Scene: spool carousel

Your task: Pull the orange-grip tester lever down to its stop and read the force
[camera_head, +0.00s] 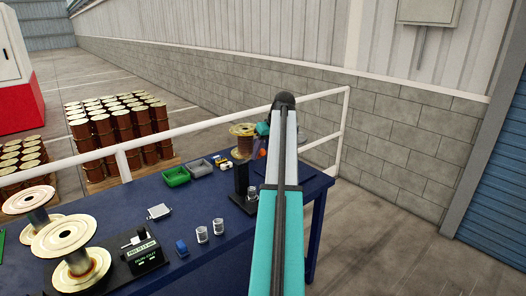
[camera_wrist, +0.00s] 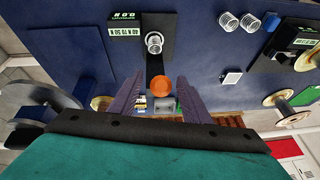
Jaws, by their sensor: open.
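The orange grip (camera_wrist: 162,86) of the tester lever shows in the wrist view between the two fingers of my gripper (camera_wrist: 162,98). The fingers stand apart with a gap on both sides of it; I cannot tell whether it lies at fingertip depth. The tester's dark base (camera_wrist: 142,28) carries a coil spring (camera_wrist: 154,42) and a green-lit display (camera_wrist: 124,16), too small and cut off to read surely. In the head view the tester's dark column (camera_head: 242,180) stands upright, and the orange grip (camera_head: 262,153) is partly hidden by my arm.
Two loose springs (camera_head: 210,231), a blue block (camera_head: 181,247) and a second device with a green display (camera_head: 142,254) stand on the blue table (camera_head: 140,196). Green (camera_head: 175,177) and grey (camera_head: 199,168) bins stand behind, with a spool (camera_head: 243,138) near my arm.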

